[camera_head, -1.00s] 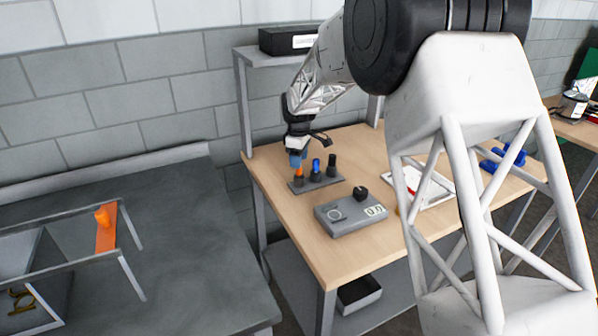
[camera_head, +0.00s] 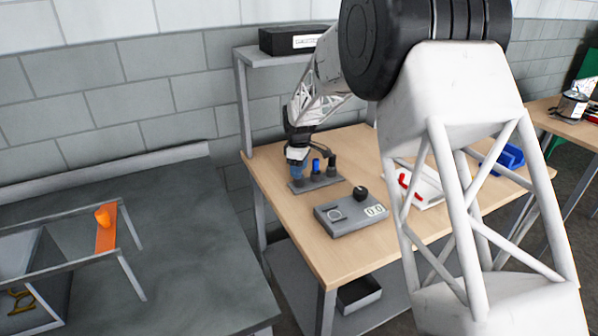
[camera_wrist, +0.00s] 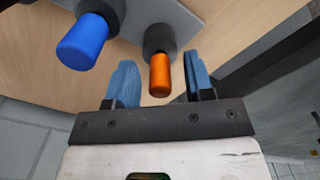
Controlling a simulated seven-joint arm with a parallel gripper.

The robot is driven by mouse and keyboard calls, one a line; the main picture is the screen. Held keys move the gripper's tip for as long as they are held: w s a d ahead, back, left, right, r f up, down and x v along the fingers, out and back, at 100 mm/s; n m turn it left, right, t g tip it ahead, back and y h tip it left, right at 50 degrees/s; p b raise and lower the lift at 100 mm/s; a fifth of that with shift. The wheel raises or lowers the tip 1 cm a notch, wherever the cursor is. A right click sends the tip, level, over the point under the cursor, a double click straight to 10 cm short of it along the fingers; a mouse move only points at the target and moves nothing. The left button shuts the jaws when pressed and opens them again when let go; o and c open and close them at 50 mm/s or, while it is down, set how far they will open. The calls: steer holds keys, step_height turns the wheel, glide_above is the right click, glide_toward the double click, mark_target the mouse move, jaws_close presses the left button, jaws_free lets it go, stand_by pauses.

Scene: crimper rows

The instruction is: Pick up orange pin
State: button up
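The orange pin (camera_wrist: 159,76) stands in a dark socket of the grey rack, seen in the wrist view. My gripper (camera_wrist: 158,84) is open, with one blue finger on each side of the orange pin and visible gaps to both. In the head view, my gripper (camera_head: 297,170) is down at the left end of the rack (camera_head: 327,182) and hides the orange pin there. A blue pin (camera_wrist: 83,42) stands in the neighbouring socket, and it also shows in the head view (camera_head: 316,165).
A black post (camera_head: 332,163) stands at the rack's right end. A grey device with a display (camera_head: 350,213) sits in front on the wooden table (camera_head: 315,250). A white tray with a red item (camera_head: 428,190) and a blue bin (camera_head: 508,157) lie to the right.

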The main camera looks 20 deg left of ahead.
jaws_close()
steer(key=shift+r, duration=0.1)
steer(key=shift+r, duration=1.45)
steer(key=shift+s+d+r, duration=0.1)
steer(key=shift+s+r, duration=0.1)
steer(key=shift+r, duration=0.05)
steer(key=s+d+r, duration=0.1)
steer(key=s+d, duration=0.7)
steer(key=s, duration=0.5)
steer(key=shift+s+r, duration=0.15)
steer(key=shift+r, duration=0.05)
steer(key=shift+r, duration=0.15)
steer(key=shift+r, duration=2.3)
